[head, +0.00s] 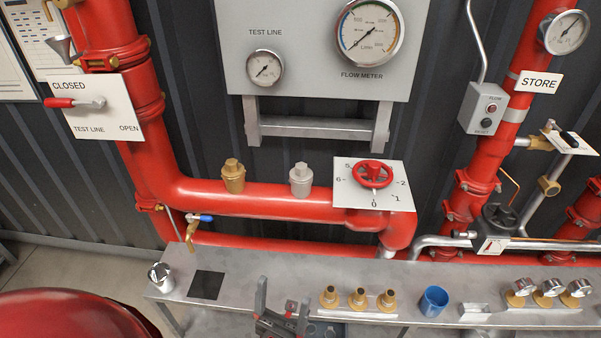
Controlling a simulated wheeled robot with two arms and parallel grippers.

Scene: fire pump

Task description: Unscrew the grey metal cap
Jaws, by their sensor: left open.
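The grey metal cap (300,179) stands upright on top of the horizontal red pipe (250,198), right of a similar brass cap (233,176). My left gripper (282,302) is at the bottom middle of the head view, low over the bench and well below the grey cap. Its two fingers are apart and nothing shows between them. It does not touch the cap. My right gripper does not show.
A red handwheel (372,174) on a numbered plate is right of the grey cap. The metal bench (240,275) holds brass fittings (358,299), a blue cup (433,301) and small gauges (548,288). A blue-handled tap (199,218) hangs under the pipe. Space above the grey cap is clear up to the gauge panel's bracket (318,127).

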